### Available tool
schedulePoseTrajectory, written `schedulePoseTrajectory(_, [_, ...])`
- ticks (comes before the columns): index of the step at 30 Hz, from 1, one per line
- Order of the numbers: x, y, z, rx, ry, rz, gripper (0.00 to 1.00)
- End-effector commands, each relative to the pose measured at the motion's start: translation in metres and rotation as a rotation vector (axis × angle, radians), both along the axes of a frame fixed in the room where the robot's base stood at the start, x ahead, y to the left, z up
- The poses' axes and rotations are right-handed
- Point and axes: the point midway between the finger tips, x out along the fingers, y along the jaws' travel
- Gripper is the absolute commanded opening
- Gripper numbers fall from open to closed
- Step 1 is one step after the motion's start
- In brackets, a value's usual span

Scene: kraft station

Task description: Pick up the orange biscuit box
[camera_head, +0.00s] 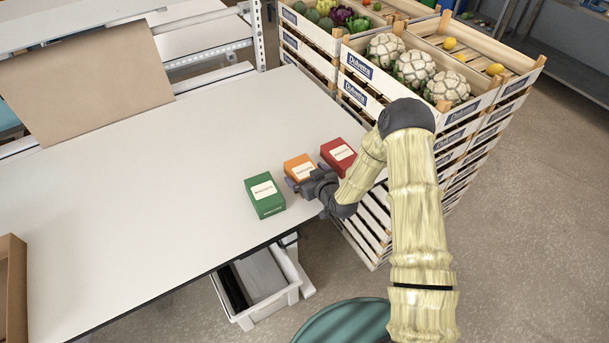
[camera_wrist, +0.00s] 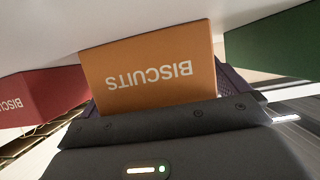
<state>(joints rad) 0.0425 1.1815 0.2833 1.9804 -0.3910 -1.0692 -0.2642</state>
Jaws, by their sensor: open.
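The orange biscuit box (camera_head: 299,166) stands on the white table near its front edge, between a green box and a red box. In the wrist view the orange box (camera_wrist: 152,68) fills the middle, its label upside down, directly in front of the gripper. My gripper (camera_head: 306,182) is at the near side of the orange box, with its fingers open. In the wrist view, parts of the fingers show at both sides of the box. The lower part of the orange box is hidden by the gripper in the head view.
The green box (camera_head: 265,195) stands close on the left and the red box (camera_head: 338,155) close on the right. Crates of vegetables (camera_head: 365,88) are stacked beyond the table's right end. A grey-white bin (camera_head: 257,290) sits below.

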Motion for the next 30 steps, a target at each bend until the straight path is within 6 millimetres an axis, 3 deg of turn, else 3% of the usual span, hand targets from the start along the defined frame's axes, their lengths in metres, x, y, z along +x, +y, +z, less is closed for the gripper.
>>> schedulePoseTrajectory(2, [0.0,0.0,0.0,0.0,0.0,0.0,0.96])
schedulePoseTrajectory(9, [0.0,0.0,0.0,0.0,0.0,0.0,0.49])
schedulePoseTrajectory(22, [0.001,0.0,0.008,0.0,-0.002,0.0,0.48])
schedulePoseTrajectory(30, [0.001,0.0,0.043,0.001,-0.007,0.0,0.48])
